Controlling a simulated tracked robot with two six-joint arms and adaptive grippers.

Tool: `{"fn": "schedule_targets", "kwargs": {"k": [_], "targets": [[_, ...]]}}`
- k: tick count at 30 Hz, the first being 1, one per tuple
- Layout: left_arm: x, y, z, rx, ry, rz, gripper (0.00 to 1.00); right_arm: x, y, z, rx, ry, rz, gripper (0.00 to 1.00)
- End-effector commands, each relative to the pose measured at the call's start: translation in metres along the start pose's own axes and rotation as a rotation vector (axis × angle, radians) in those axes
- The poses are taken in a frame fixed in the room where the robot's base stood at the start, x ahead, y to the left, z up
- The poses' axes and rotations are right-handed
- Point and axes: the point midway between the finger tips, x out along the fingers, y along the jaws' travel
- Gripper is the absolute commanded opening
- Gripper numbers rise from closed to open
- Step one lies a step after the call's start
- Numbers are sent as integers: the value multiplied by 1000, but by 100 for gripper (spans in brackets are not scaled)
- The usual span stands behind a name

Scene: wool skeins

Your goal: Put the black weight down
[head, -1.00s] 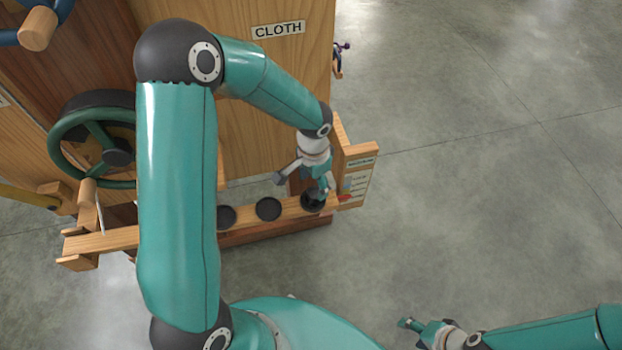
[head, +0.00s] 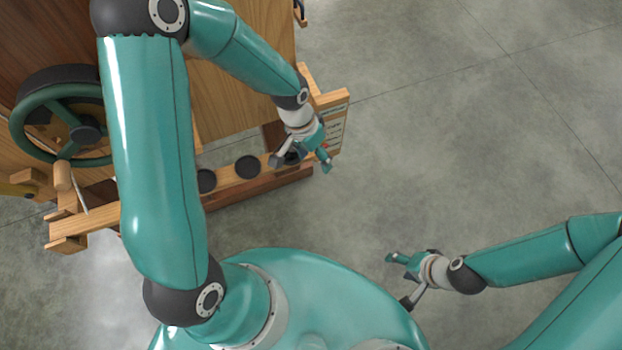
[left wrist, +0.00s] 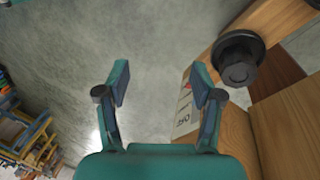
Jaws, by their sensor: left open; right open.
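The black weight (left wrist: 238,62) stands on a black round pad on the wooden shelf, at the upper right of the left wrist view. In the head view the weight (head: 291,157) is mostly hidden by my left gripper (head: 301,163). My left gripper is open and empty; in the left wrist view its fingers (left wrist: 160,84) are spread over bare floor, apart from the weight. My right gripper (head: 398,280) is open and empty, low over the floor, away from the shelf.
The wooden shelf (head: 226,184) bears two more black round pads (head: 247,167) (head: 206,181) left of the weight. A label board (head: 333,125) closes its right end. A green handwheel (head: 62,125) stands at left. The floor at right is clear.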

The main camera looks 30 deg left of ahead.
Motion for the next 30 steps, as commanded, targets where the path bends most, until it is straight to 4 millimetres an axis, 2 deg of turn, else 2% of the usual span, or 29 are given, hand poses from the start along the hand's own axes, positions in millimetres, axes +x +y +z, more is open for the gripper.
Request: {"fn": "schedule_targets", "kwargs": {"k": [1,3,6,10,12,15,23,26,30], "targets": [[33,15,18,-50,-10,47,66,0,0,0,0,0,0,59],[66,31,36,-127,3,91,66,0,0,0,0,0,0,59],[100,47,63,-233,21,118,66,0,0,0,0,0,0,59],[124,56,90,-333,37,117,66,0,0,0,0,0,0,59],[129,58,98,-363,44,111,66,0,0,0,0,0,0,59],[130,50,103,-381,50,107,66,0,0,0,0,0,0,59],[129,50,102,-381,53,106,66,-1,0,0,0,0,0,59],[119,52,102,-381,53,106,66,-10,-4,0,0,0,0,59],[91,59,100,-381,54,106,66,-38,-14,0,0,0,0,59]]}}
